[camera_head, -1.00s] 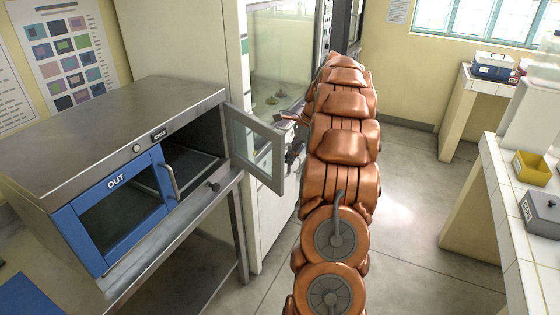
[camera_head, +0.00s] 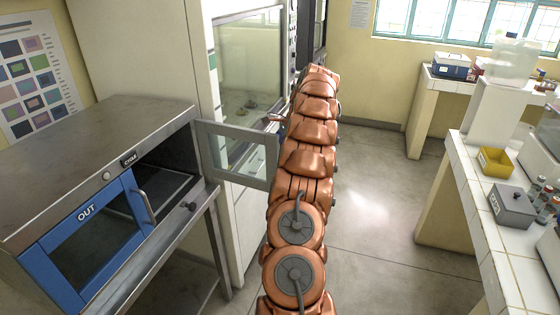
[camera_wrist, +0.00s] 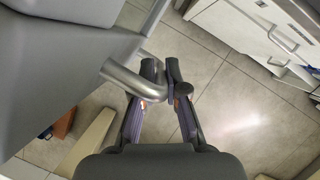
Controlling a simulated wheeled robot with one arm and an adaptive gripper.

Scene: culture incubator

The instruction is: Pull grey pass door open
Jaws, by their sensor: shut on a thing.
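The grey pass door (camera_head: 238,153), a grey frame around a glass pane, stands swung out from the right opening of the steel pass box (camera_head: 95,165). In the wrist view a curved metal handle (camera_wrist: 122,77) juts from a grey body at upper left. My gripper (camera_wrist: 162,72) is shut on the bent end of this handle, with a finger on each side. In the head view my copper-coloured arm hides the gripper and the handle. The blue OUT door (camera_head: 90,225) beside the opening is shut.
A tall glass-fronted cabinet (camera_head: 247,70) stands behind the grey door. A tiled bench (camera_head: 480,215) with a yellow bin (camera_head: 495,162) and a grey box (camera_head: 512,206) runs along the right. The floor (camera_head: 375,215) between is clear.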

